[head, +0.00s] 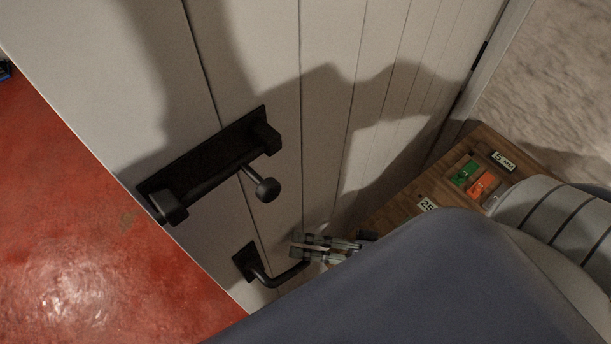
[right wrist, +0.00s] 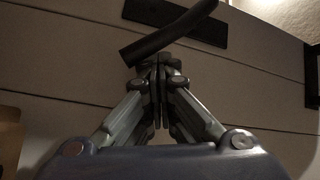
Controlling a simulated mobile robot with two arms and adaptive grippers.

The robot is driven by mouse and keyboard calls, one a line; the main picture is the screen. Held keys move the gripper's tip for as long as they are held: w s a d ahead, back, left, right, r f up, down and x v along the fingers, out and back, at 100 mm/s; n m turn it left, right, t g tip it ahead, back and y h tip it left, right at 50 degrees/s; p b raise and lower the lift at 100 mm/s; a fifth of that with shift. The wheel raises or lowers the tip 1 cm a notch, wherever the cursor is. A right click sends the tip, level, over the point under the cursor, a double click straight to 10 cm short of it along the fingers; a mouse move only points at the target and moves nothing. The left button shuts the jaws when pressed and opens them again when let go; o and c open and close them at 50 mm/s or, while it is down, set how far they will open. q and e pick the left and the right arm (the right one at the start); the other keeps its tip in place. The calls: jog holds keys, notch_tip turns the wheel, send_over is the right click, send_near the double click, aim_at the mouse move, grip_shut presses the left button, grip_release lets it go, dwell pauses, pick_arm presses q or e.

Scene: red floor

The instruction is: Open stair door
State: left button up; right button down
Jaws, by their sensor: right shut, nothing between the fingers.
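The stair door (head: 270,60) is made of pale vertical boards and fills the middle of the head view. A black slide bolt (head: 212,165) with a round knob is mounted on it. Below the bolt is a black lever handle (head: 272,275), also seen in the right wrist view (right wrist: 172,36). My right gripper (head: 295,246) is shut and empty beside the lever's free end. In the right wrist view its fingertips (right wrist: 158,66) are close to that end; I cannot tell whether they touch. My left gripper is not in view.
A wooden board (head: 395,207) with number labels and green and orange pieces is at the right, close to my right arm. Red floor (head: 75,230) is clear at the left. A rough pale wall (head: 570,80) is at the upper right.

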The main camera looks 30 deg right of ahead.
jog(key=shift+v, duration=3.7)
jog(key=shift+f, duration=0.1)
